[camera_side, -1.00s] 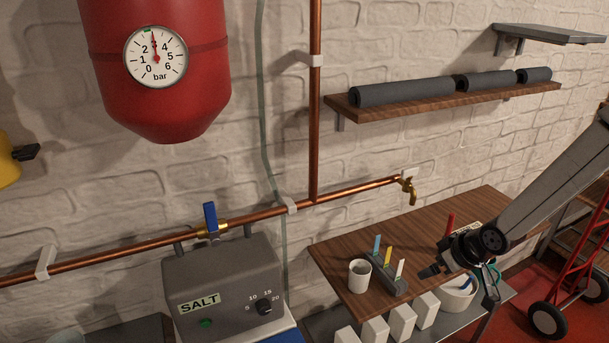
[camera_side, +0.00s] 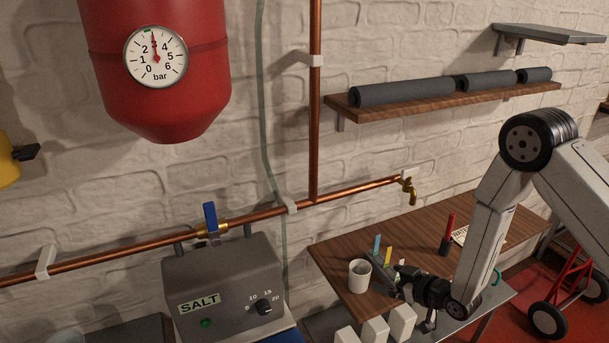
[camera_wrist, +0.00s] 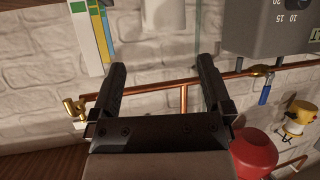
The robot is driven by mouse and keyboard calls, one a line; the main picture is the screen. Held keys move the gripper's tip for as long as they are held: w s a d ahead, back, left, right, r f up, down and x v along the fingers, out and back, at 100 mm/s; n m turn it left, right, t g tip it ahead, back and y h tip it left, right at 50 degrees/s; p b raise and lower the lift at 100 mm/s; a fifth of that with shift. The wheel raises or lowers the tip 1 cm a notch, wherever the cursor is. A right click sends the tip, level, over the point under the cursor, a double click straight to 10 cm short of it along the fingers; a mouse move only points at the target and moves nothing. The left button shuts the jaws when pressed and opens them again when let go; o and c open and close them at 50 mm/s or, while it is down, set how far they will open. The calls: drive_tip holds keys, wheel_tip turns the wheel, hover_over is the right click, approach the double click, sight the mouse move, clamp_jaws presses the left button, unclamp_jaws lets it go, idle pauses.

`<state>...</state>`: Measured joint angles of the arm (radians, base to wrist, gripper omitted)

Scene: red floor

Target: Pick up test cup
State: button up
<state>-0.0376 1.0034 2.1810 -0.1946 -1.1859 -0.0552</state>
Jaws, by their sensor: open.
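The test cup (camera_side: 359,276), white and open at the top, stands upright on the wooden table (camera_side: 335,253) in the side view. My gripper (camera_side: 398,282) is just to its right, close to the grey block (camera_side: 383,274) with coloured strips, whose front it partly covers. In the wrist view, which is upside down, my gripper (camera_wrist: 161,72) has its two dark fingers spread with nothing between them. A white shape that looks like the cup (camera_wrist: 163,12) shows beyond the fingertips, cut off by the top edge.
Coloured strips (camera_side: 377,243) stand right beside the cup. White boxes (camera_side: 376,330) line the shelf in front. A brass tap (camera_side: 408,190) is on the wall behind. A red marker-like item (camera_side: 448,233) stands farther right. The SALT box (camera_side: 222,284) is at left.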

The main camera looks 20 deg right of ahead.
sight(353, 266)
drive_tip(key=shift+a+f, duration=0.1)
drive_tip(key=shift+f, duration=0.2)
drive_tip(key=shift+x, duration=1.25)
drive_tip(key=shift+w, duration=0.15)
drive_tip(key=shift+x, duration=2.45)
drive_tip(key=shift+a, duration=0.15)
drive_tip(key=shift+r, duration=0.1)
drive_tip(key=c, duration=1)
